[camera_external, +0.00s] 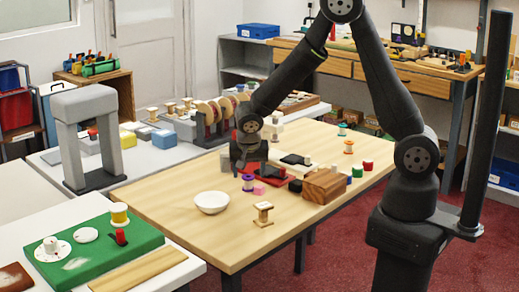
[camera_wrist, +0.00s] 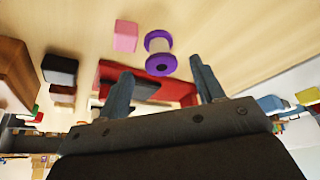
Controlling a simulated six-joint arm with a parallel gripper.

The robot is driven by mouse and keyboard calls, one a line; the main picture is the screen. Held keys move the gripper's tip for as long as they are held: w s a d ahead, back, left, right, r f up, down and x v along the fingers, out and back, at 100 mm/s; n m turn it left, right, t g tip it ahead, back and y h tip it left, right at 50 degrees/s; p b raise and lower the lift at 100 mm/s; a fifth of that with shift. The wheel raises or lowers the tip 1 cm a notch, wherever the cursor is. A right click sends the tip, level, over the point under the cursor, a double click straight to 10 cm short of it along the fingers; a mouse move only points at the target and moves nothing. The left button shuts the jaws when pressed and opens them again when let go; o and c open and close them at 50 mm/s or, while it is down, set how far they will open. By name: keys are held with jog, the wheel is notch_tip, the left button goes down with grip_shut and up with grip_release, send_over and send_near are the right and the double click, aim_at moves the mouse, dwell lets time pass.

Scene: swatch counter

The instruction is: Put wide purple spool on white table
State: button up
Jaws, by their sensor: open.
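The purple spool (camera_external: 248,182) has purple flanges and a pale middle. It stands on the wooden table (camera_external: 180,207), behind the white bowl. A white table (camera_external: 187,264) with a green board stands at front left. Another white surface (camera_external: 140,168) with a grey arch lies behind the wooden table.
A pink block (camera_wrist: 125,36) is beside the spool. A red and black object (camera_wrist: 150,88) lies behind my fingers. The white bowl (camera_external: 212,202), a pale wooden spool (camera_external: 263,213) and a brown wooden block (camera_external: 325,186) stand nearby. The wooden table's front left is clear.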

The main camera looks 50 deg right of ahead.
aim_at(248, 177)
jog(key=shift+x, duration=1.85)
jog(key=shift+a, duration=0.1)
jog(key=c, duration=1.1)
jog(key=shift+r, duration=0.45)
notch_tip(248, 177, up, 4)
jog(key=shift+f, duration=0.2)
jog(key=s+d+r, duration=0.3)
jog(key=d+r, duration=0.4)
jog(key=d, duration=0.4)
jog(key=shift+w+d+f+n+t+y, duration=0.3)
jog(key=shift+w+f+n+y, duration=0.3)
jog(key=shift+w+n, duration=0.75)
jog(key=shift+w+d+f+n+t+y, duration=0.15)
jog(key=shift+w+d+f+n+y, duration=0.6)
jog(key=shift+n, duration=0.9)
jog(key=shift+w+f+n+t+y, duration=0.25)
jog(key=shift+w+f+n, duration=0.2)
jog(key=shift+w+n, duration=1)
